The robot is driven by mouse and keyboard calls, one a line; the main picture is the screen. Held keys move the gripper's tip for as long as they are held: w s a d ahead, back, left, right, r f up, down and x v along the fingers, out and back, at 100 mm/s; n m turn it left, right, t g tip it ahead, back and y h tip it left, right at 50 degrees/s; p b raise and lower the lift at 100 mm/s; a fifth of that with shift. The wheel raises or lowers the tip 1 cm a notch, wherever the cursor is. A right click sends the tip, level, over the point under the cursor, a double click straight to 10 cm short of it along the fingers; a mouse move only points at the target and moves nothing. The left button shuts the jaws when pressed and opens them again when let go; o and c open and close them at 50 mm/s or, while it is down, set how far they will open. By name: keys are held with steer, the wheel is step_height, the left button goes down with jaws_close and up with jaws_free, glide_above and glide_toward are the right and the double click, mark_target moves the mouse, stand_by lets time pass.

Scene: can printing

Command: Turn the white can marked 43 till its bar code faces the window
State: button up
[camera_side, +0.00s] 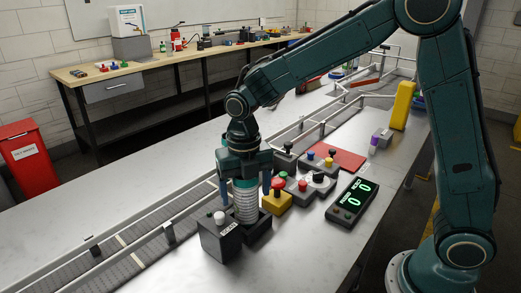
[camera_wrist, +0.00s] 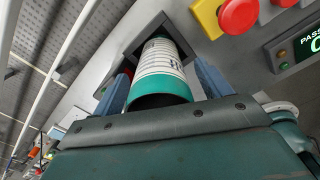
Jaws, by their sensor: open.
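A white can with teal bands (camera_side: 245,205) stands in a dark square holder (camera_side: 259,232) beside the conveyor. In the wrist view the can (camera_wrist: 158,68) shows thin lines round its white wall and part of a dark mark at its right edge. No number or bar code can be read. My gripper (camera_side: 245,188) is over the can, pointing down, with one blue finger on each side. It is open; in the wrist view the fingers (camera_wrist: 163,85) flank the can. A dark box labelled SCAN (camera_side: 219,241) stands against the holder's left; its window cannot be made out.
A yellow box with a red button (camera_side: 278,196) stands close to the right of the holder. Behind it are grey button boxes (camera_side: 318,181) and a red mat (camera_side: 337,159). A display (camera_side: 352,201) with green figures lies further right. The conveyor (camera_side: 115,256) runs along the left.

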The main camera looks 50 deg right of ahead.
steer(key=shift+r, duration=0.1)
step_height(320, 180, up, 14)
steer(key=shift+f, duration=0.15)
stand_by(0.6)
stand_by(0.4)
